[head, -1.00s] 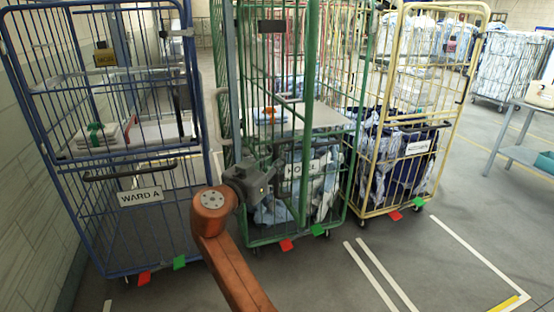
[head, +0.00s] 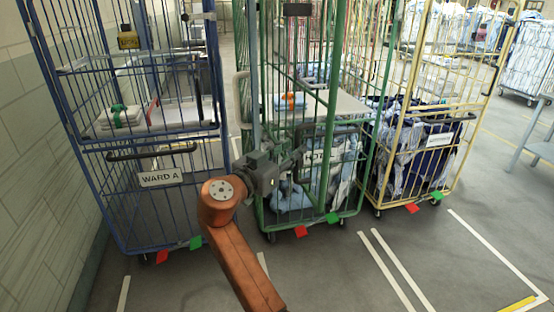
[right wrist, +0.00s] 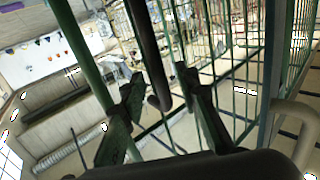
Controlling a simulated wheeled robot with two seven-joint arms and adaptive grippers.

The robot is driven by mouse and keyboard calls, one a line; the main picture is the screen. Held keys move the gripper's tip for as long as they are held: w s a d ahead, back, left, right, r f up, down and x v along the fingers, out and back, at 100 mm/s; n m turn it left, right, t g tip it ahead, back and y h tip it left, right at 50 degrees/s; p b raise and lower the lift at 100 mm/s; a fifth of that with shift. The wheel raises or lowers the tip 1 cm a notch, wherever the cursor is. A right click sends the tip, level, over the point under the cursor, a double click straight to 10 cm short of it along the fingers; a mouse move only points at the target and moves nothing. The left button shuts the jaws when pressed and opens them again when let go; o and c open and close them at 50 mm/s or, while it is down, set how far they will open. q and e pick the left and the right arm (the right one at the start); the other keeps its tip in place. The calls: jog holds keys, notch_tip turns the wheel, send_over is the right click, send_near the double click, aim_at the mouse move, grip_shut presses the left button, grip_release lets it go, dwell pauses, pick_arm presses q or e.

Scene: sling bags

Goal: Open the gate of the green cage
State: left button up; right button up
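The green cage (head: 262,120) stands in the middle of the head view, with linen in its lower part and a folded stack on its shelf. A dark handle bar (head: 338,130) crosses its front near a partly hidden label. My right gripper (head: 292,165) is at the front of this cage, left of the label; my orange arm reaches it from below. In the right wrist view the two fingers (right wrist: 160,92) are spread apart, with a dark curved bar (right wrist: 147,45) showing between them. I cannot tell whether they touch it. My left gripper is out of view.
A blue cage (head: 75,130) labelled Ward A stands left and a yellow cage (head: 452,150) right, both close to the green one. Red and green tags hang at their bases. The marked floor (head: 345,275) in front is clear. A table (head: 540,148) stands at far right.

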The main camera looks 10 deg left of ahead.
jog(key=v, duration=0.9)
